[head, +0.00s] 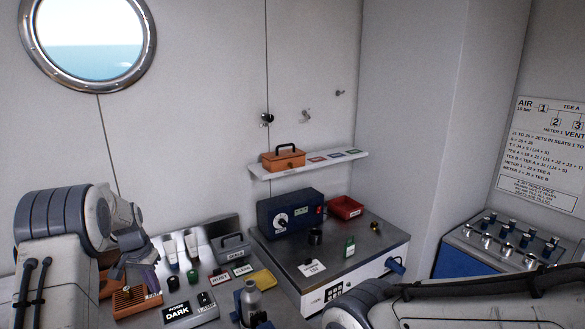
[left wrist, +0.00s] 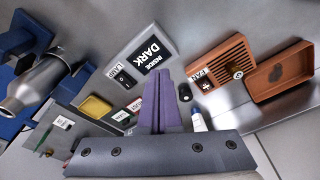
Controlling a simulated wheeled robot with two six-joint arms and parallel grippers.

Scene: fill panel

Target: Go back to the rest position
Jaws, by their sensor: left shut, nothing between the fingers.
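My left gripper (head: 142,272) hangs over the left end of the bench, pointing down, beside the orange slatted box. In the left wrist view its fingers (left wrist: 160,105) are together with nothing between them. The orange slatted box (left wrist: 217,73) and an open orange tray (left wrist: 280,73) lie to the right of the fingers there. A grey panel marked DARK (left wrist: 140,60) lies above them. My right arm comes in at the lower right of the head view; its gripper is out of the picture.
A metal bottle (head: 251,300) stands in a blue holder at the front. An orange toolbox (head: 283,160) sits on the wall shelf. A valve panel (head: 490,250) is at right.

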